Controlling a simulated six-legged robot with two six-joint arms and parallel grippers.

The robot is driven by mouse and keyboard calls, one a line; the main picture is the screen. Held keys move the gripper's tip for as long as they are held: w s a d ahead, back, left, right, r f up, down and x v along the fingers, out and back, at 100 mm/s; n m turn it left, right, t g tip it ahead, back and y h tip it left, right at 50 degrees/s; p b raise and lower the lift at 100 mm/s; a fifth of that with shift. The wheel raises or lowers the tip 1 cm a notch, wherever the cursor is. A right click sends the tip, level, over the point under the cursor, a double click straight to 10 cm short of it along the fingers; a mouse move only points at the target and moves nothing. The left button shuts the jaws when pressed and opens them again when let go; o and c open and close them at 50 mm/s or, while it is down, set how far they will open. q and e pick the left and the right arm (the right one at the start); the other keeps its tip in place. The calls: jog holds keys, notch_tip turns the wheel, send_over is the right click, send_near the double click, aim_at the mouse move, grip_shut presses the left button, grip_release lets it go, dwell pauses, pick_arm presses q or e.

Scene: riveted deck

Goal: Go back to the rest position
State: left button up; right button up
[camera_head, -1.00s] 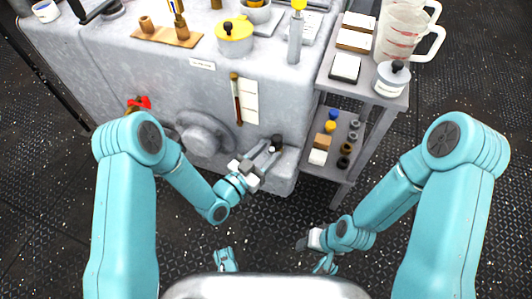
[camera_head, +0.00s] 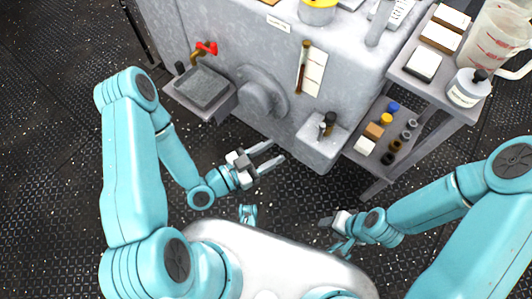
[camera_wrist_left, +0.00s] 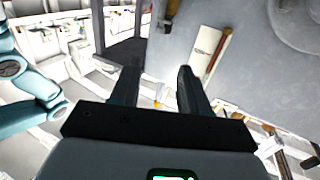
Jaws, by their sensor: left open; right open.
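My left gripper (camera_head: 278,151) is open and empty in the head view, in the air in front of the grey machine (camera_head: 215,40). In the left wrist view its two dark fingers (camera_wrist_left: 160,88) stand apart with nothing between them. My right gripper (camera_head: 326,222) is at the lower middle right of the head view, low over the floor and clear of the shelf unit; its jaws show small, and I see nothing held in them.
A small ledge (camera_head: 311,141) with a dark-topped item juts from the machine, beyond my left gripper. A grey basin (camera_head: 203,87) with a red-handled tap (camera_head: 206,48) is at left. A shelf unit (camera_head: 408,77) stands at right. The dark floor (camera_head: 60,190) is open.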

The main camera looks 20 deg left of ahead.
pick_arm(q)
jog(key=shift+s+a, duration=0.3)
jog(key=shift+s, duration=0.15)
jog(key=w+d+r+m+g+h, duration=0.1)
jog(key=d+r+m, duration=0.1)
jog(key=d, duration=0.2)
notch_tip(320, 180, down, 8)
jog(key=r+n+g+y, duration=0.1)
jog(key=n+g+y, duration=0.2)
jog(key=g+y, duration=0.2)
jog(key=s+a+f+n+g+y, duration=0.45)
jog(key=s+f+n+g, duration=0.3)
jog(key=s, duration=0.25)
notch_tip(320, 180, up, 26)
jog(key=n+p, duration=0.1)
jog(key=p, duration=2.4)
jog(key=shift+s+f+h, duration=0.2)
jog(key=shift+s+h, duration=0.1)
jog(key=shift+h, duration=0.15)
